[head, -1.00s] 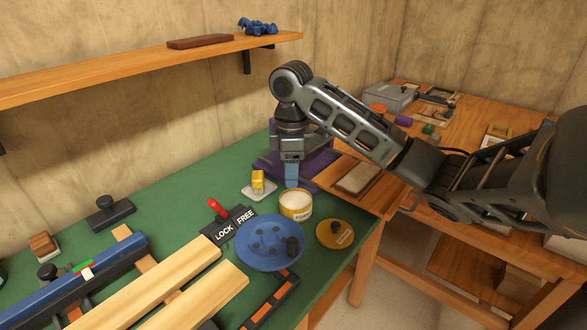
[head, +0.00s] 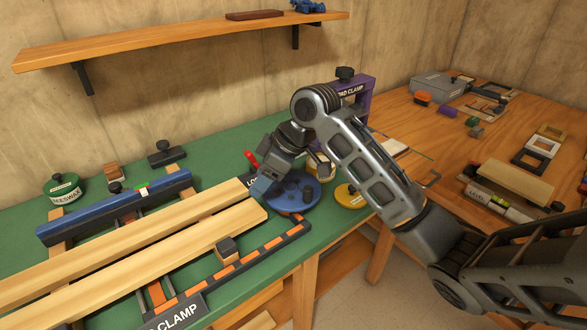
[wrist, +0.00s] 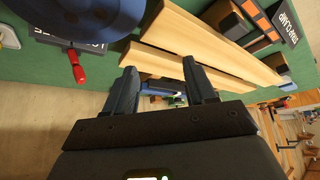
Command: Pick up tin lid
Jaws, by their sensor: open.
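The tin lid, a flat yellow disc with a pale label (head: 350,196), lies on the green bench top at the right of the blue wheel, in the head view. The yellow tin (head: 318,168) stands behind the wheel, partly hidden by my arm. My gripper (head: 260,188) is open and empty, tilted down to the left above the ends of the boards, left of the wheel and well apart from the lid. In the wrist view its two fingers (wrist: 160,80) are spread, with boards beyond them; I cannot make out the lid there.
The blue wheel (head: 292,190) with its dark knob lies between my gripper and the lid. A red lever (wrist: 77,68) rises behind the wheel. Pale boards (head: 150,235) cover the bench's left part. The purple clamp (head: 358,95) stands behind my arm. A wooden table (head: 400,100) adjoins at right.

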